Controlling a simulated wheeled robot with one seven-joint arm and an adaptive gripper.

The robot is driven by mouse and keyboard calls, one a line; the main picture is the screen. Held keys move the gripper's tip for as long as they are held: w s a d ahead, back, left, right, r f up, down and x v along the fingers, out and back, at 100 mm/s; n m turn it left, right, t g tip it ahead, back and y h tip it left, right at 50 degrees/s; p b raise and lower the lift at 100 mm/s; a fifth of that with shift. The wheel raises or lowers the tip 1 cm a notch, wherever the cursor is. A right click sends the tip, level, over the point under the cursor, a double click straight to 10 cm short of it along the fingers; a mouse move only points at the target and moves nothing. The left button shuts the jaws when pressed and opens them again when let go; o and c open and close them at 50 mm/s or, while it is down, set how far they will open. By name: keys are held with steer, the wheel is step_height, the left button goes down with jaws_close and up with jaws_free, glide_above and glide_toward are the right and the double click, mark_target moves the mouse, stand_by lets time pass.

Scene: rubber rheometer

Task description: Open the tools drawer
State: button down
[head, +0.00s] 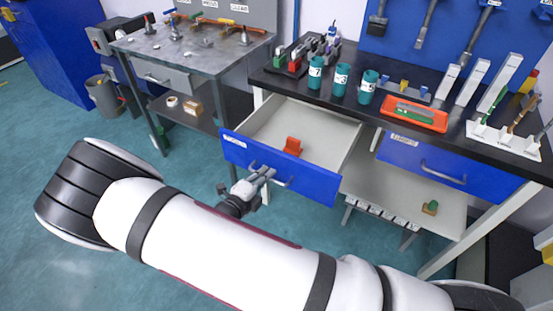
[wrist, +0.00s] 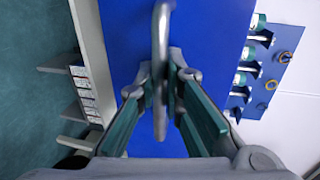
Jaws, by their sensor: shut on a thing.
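A blue-fronted drawer (head: 315,182) under the black-topped workbench stands pulled out, at the left of the bench in the head view. Its light grey inside shows, with an orange-red object (head: 292,146) lying in it. My gripper (head: 262,178) is at the grey bar handle on the drawer's front, shut on it. In the wrist view the handle (wrist: 160,35) runs upright between the fingers (wrist: 162,95), in front of the blue drawer face (wrist: 215,35). The label at the front's left end is too small to read. A second blue drawer (head: 440,168) at the right is closed.
Teal cups (head: 341,80), an orange tray (head: 413,115) and white racks stand on the workbench top. A grey metal table (head: 195,62) stands at the left. A lower shelf (head: 400,195) is under the bench.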

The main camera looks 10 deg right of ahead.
steer(key=shift+f+v, duration=0.25)
steer(key=shift+v, duration=0.85)
steer(key=shift+f+v, duration=0.2)
steer(key=shift+v, duration=0.95)
steer(key=c, duration=1.7)
jaws_free()
steer(key=shift+s+a, duration=0.1)
steer(key=v, duration=1.2)
